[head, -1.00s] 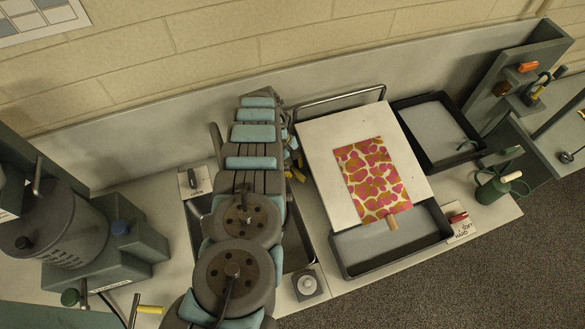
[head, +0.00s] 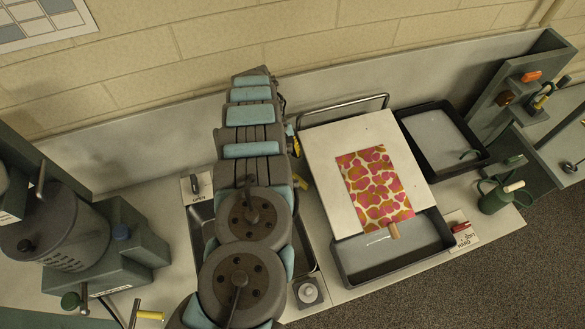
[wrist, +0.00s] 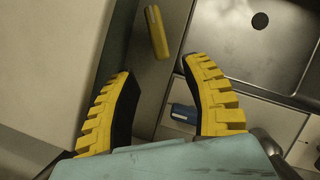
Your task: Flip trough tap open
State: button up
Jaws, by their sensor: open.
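In the wrist view, my gripper (wrist: 165,85) has its two yellow ridged fingers spread wide, with nothing held between them. A yellow bar-like handle (wrist: 156,32) lies beyond the fingertips, on a grey strip beside the trough; I cannot tell for sure whether it is the tap's lever. The grey metal trough (wrist: 285,45) with a dark drain hole is at upper right. A small blue part (wrist: 183,113) shows beside the right finger. In the head view my arm covers most of the trough and gripper. A dark lever stands on a plate marked OPEN (head: 197,197) left of the trough.
A white board (head: 325,185) with a pink and gold patterned sheet (head: 375,185) lies right of my arm, over a dark-rimmed tray (head: 345,275). A grey drum machine (head: 60,235) stands at left. A wall backs the counter.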

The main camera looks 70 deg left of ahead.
jog(key=shift+v, duration=2.05)
